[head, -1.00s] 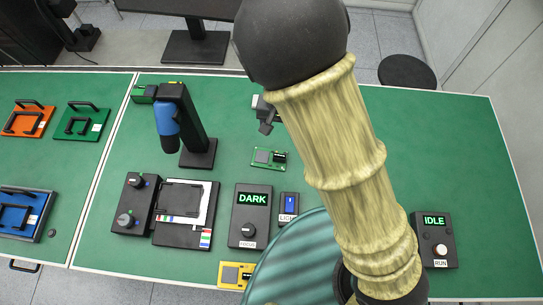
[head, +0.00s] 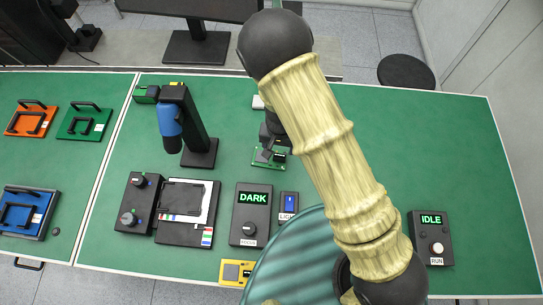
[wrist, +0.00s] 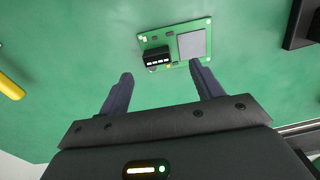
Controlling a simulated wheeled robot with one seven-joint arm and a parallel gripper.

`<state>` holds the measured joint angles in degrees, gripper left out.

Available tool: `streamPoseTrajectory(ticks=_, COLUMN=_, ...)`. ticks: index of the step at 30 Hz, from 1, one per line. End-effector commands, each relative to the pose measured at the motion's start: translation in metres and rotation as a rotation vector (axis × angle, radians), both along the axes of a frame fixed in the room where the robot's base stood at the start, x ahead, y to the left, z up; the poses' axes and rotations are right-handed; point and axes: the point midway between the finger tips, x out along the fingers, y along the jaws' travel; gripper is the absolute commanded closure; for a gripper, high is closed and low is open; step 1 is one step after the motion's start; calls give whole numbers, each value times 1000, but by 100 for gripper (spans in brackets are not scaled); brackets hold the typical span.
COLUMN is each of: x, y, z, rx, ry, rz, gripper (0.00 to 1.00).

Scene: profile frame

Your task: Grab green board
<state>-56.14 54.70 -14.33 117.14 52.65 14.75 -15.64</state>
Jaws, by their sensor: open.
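The green board (head: 266,160) is a small circuit board with a grey square and a black connector, lying flat on the green table. In the wrist view the board (wrist: 210,31) lies just beyond my fingertips, toward the top of the picture. My gripper (wrist: 158,72) is open, with nothing between its two dark fingers. In the head view my gripper (head: 268,153) is over the board and partly hides it. Whether the fingers touch the board cannot be told.
A black microscope-like stand (head: 198,152) stands left of the board. A DARK display box (head: 250,215) and a small LIGHT switch (head: 288,205) are in front. A yellow board (head: 236,272) lies at the front edge. An IDLE box (head: 431,238) is at right.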

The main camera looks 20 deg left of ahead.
Motion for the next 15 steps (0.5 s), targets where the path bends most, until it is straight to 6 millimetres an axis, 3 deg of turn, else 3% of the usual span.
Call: streamPoseTrajectory(ticks=15, x=1, y=-2, z=-11, rx=-1, ry=2, rz=-2, gripper=35)
